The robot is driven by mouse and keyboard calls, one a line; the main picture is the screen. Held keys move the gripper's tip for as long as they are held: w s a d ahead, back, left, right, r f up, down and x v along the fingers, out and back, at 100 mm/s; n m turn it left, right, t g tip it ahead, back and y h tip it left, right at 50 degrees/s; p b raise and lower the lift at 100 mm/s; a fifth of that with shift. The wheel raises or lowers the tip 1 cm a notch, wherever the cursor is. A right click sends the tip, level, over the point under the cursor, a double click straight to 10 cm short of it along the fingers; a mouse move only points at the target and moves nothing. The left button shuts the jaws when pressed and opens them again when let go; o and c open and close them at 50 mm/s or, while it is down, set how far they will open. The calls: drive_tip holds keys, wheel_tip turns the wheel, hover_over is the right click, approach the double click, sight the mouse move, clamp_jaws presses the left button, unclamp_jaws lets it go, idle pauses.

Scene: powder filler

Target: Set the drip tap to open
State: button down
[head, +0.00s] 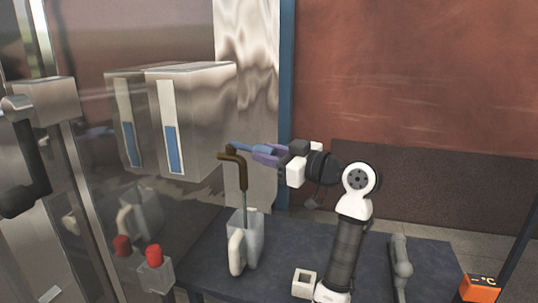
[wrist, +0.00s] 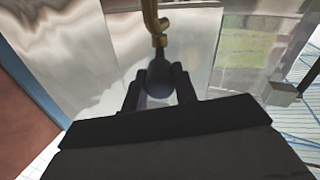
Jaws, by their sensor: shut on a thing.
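The drip tap is a brass-brown bent pipe (head: 242,170) on the front of a steel tank (head: 195,120). Its blue handle (head: 242,148) points right, away from the tank. My gripper (head: 268,153) is shut on this tap handle from the right. In the wrist view my fingers (wrist: 160,82) close around the handle, which looks dark there, with the brass pipe (wrist: 152,18) just beyond it. A thin greyish vertical line (head: 244,205) runs from the spout down into a pale jug (head: 252,240). I cannot tell if it is liquid.
The jug stands on a dark table (head: 205,265) below the tap. A small white open box (head: 304,283) sits near my arm. A red-topped switch (head: 154,257) is at the lower left.

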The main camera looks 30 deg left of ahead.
drive_tip(key=c, duration=1.4)
unclamp_jaws()
drive_tip(key=shift+o, duration=0.2)
drive_tip(key=s+d+b, duration=0.1)
drive_tip(key=d+b, duration=0.3)
drive_tip(key=d, duration=0.9)
drive_tip(key=shift+d+b, duration=0.35)
